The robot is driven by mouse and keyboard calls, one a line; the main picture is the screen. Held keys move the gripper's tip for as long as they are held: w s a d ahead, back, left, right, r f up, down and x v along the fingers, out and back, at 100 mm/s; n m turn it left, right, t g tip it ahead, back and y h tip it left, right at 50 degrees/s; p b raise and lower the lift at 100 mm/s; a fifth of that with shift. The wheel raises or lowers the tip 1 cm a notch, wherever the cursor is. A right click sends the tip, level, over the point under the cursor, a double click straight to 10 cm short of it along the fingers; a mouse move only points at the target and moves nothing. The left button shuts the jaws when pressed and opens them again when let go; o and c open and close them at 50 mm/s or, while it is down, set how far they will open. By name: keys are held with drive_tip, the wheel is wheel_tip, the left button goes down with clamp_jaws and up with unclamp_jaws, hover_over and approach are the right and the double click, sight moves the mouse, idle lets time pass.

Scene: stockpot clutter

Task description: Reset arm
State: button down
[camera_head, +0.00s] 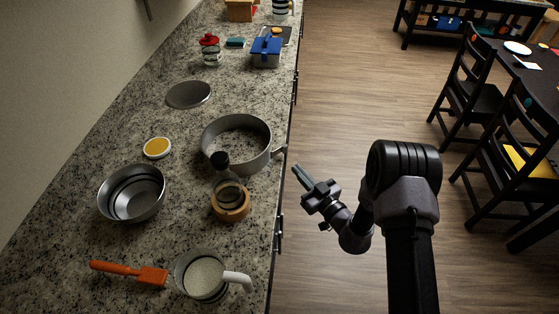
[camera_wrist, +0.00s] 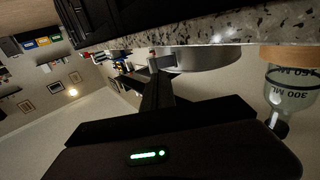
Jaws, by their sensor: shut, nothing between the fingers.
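My gripper (camera_head: 299,174) is shut and empty. In the head view it is off the counter's right edge, above the floor, with its fingers pointing up and left toward the counter. My arm is bent beside the counter. In the wrist view my shut fingers (camera_wrist: 157,95) point up from the middle, and the room looks upside down.
The granite counter (camera_head: 130,232) on the left holds a metal ring pan (camera_head: 265,160) near its edge, a glass bottle (camera_head: 226,184) on a wooden ring, a steel bowl (camera_head: 133,194), a cup of white grains (camera_head: 204,277) and an orange spatula (camera_head: 130,271). The wooden floor (camera_head: 340,90) is clear.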

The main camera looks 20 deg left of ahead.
idle(0.3)
drive_tip(key=s+r+n+g+b, duration=0.2)
drive_tip(key=s+r+n+g, duration=0.35)
drive_tip(key=r+n, duration=0.55)
drive_tip(key=s+r+n+g+b, duration=0.1)
drive_tip(key=s+r+n+g, duration=0.5)
drive_tip(key=n, duration=0.8)
drive_tip(key=s+d+n+t+h+b, duration=0.1)
drive_tip(key=s+d+n+h, duration=0.3)
drive_tip(key=d+n, duration=0.5)
drive_tip(key=s+d+r+n+t+h+b, duration=0.1)
drive_tip(key=s+d+n+t+h, duration=0.3)
drive_tip(key=d+n, duration=0.5)
drive_tip(key=s+d+r+n+t+h+b, duration=0.1)
drive_tip(key=s+d+n+h, duration=0.4)
drive_tip(key=n, duration=0.8)
drive_tip(key=s+d+t+b, duration=0.1)
drive_tip(key=s+d, duration=0.1)
drive_tip(key=d, duration=0.2)
drive_tip(key=shift+r+b, duration=0.25)
drive_tip(key=shift+b, duration=0.15)
